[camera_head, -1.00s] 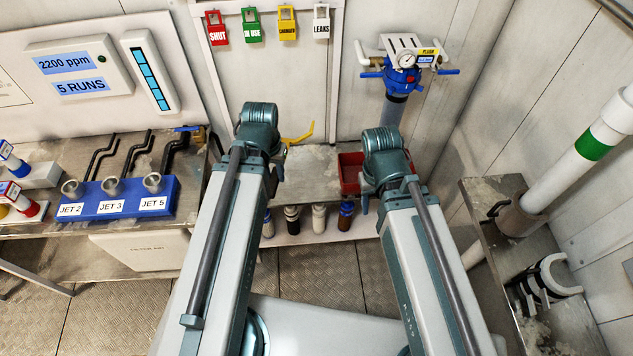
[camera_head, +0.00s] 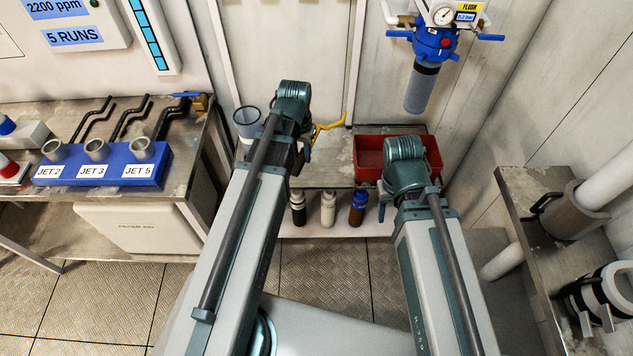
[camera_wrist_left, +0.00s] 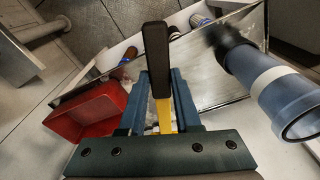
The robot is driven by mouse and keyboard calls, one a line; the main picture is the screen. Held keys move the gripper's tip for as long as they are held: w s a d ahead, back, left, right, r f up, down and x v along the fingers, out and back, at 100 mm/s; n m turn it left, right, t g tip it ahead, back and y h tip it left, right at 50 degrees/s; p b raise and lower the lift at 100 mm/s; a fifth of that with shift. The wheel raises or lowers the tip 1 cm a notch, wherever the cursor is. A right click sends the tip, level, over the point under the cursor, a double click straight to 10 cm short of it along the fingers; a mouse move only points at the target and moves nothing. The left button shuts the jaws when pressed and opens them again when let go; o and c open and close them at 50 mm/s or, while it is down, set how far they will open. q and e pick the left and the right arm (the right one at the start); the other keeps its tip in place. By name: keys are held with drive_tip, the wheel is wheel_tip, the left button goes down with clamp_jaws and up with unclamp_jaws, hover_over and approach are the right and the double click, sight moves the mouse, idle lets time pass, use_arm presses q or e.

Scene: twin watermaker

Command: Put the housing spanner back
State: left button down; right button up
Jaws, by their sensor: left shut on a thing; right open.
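The housing spanner has a black handle (camera_wrist_left: 155,60) and a yellow part (camera_wrist_left: 166,118), both in the left wrist view. My left gripper (camera_wrist_left: 160,100) is shut on it, with the yellow part between the fingers. In the head view a yellow hooked end of the spanner (camera_head: 328,127) shows to the right of my left gripper (camera_head: 303,155), above the back bench. The rest is hidden by the gripper and arm. My right gripper (camera_head: 384,212) is open, in front of the red bin; its fingers are mostly hidden.
A red bin (camera_head: 368,160) stands on the back bench, beneath a wall-mounted blue filter housing (camera_head: 432,45). Bottles (camera_head: 328,208) stand on a lower shelf. A blue jet block (camera_head: 105,170) is on the left bench.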

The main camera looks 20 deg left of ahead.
use_arm(q)
drive_tip(key=b, duration=0.4)
hover_over(307, 187)
wheel_tip(307, 187, down, 7)
drive_tip(key=shift+w+r, duration=0.25)
use_arm(e)
wheel_tip(307, 187, down, 6)
drive_tip(key=shift+f, duration=0.25)
use_arm(q)
drive_tip(key=shift+f, duration=0.1)
use_arm(e)
drive_tip(key=shift+f, duration=0.1)
use_arm(q)
wheel_tip(307, 187, down, 10)
drive_tip(key=b, duration=1)
use_arm(e)
wheel_tip(307, 187, down, 10)
use_arm(q)
drive_tip(key=shift+f+b, duration=0.5)
drive_tip(key=shift+b, duration=0.2)
drive_tip(key=c, duration=0.6)
unclamp_jaws()
use_arm(e)
drive_tip(key=shift+f, duration=0.45)
use_arm(q)
drive_tip(key=shift+r, duration=0.15)
use_arm(e)
drive_tip(key=shift+r, duration=0.1)
